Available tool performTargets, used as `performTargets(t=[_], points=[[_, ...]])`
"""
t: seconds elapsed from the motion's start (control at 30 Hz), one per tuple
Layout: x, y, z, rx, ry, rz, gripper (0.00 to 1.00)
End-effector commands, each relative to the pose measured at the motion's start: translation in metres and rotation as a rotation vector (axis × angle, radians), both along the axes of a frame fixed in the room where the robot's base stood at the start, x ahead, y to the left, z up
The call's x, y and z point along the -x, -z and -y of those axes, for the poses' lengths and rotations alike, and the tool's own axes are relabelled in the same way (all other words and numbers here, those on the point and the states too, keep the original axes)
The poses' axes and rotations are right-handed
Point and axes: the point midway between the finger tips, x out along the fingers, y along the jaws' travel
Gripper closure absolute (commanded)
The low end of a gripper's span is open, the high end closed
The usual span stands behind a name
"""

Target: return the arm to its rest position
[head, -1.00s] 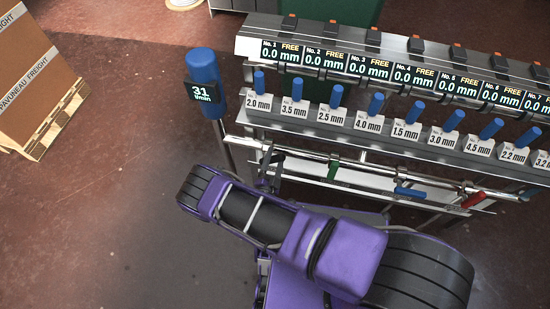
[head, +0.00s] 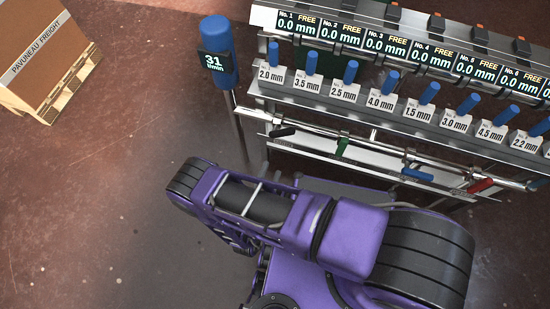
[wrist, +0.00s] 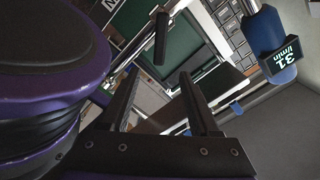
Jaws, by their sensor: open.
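My purple and black arm (head: 345,240) is bent across the lower middle of the head view, in front of the rack. Its black-banded elbow end points left over the floor. My gripper (wrist: 159,75) shows in the wrist view with its two dark fingers apart and nothing between them. In the head view the gripper cannot be made out behind the arm links. A purple arm link fills the left of the wrist view, close to the gripper.
A rack (head: 400,125) with several displays reading FREE, 0.0 mm and blue-handled labelled blocks stands beyond the arm. Lower rails carry green, blue and red handles. A blue flow meter (head: 217,50) reads 31 l/min on a post. A carton (head: 45,50) on a pallet stands far left. Left floor is clear.

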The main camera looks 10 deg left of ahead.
Motion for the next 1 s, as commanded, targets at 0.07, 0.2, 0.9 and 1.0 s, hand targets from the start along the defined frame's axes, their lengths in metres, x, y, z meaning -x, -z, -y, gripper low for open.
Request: performTargets(t=[0.07, 0.2, 0.9, 1.0], points=[[0.007, 0.000, 0.000, 0.000, 0.000, 0.000, 0.38], [0.012, 0.000, -0.001, 0.000, -0.001, 0.001, 0.38], [-0.004, -0.004, -0.008, -0.080, 0.026, -0.069, 0.38], [-0.029, -0.008, -0.018, -0.217, 0.078, -0.191, 0.38]])
